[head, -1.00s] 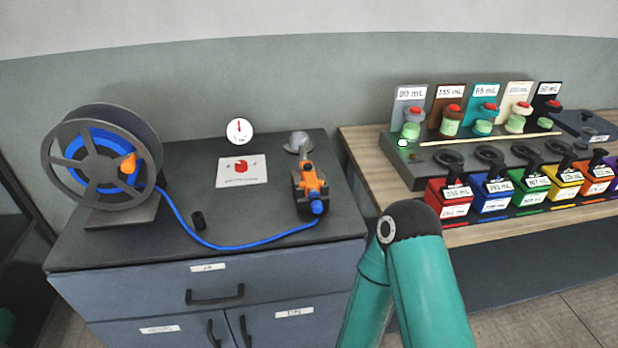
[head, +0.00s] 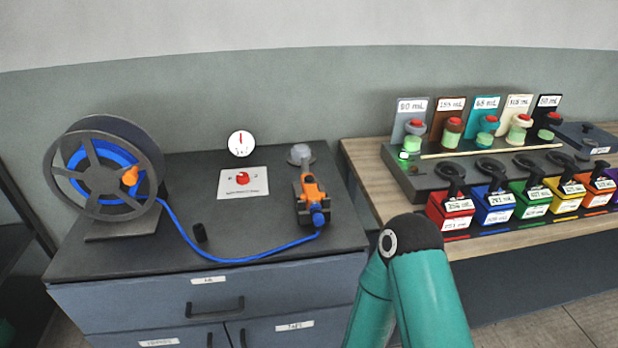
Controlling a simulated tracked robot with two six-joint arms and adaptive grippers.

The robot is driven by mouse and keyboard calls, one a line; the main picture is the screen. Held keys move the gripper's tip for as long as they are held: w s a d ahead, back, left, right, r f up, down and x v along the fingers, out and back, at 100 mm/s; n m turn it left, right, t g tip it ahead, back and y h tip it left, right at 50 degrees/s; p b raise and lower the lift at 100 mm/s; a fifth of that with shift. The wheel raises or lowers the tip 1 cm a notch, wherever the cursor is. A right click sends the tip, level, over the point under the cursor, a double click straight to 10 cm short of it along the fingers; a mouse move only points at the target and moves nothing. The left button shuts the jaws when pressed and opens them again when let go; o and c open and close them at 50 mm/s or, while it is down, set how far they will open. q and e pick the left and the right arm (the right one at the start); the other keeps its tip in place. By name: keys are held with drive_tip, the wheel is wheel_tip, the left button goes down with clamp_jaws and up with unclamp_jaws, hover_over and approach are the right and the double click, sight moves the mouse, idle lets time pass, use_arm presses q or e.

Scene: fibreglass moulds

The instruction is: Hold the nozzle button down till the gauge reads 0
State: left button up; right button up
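An orange nozzle (head: 312,191) with a dark grip lies in a dark cradle on the grey cabinet top. A blue hose (head: 250,255) runs to it from a reel. The round white gauge (head: 241,144) is on the wall behind; its red needle points roughly straight up, and its numbers are too small to read. No button can be made out clearly on the nozzle. One teal arm of mine rises at the bottom, right of the cabinet, but neither gripper is in view.
A grey reel (head: 104,178) stands at the cabinet's left. A wooden bench (head: 365,165) at right holds several coloured boxes and red-topped dispensers.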

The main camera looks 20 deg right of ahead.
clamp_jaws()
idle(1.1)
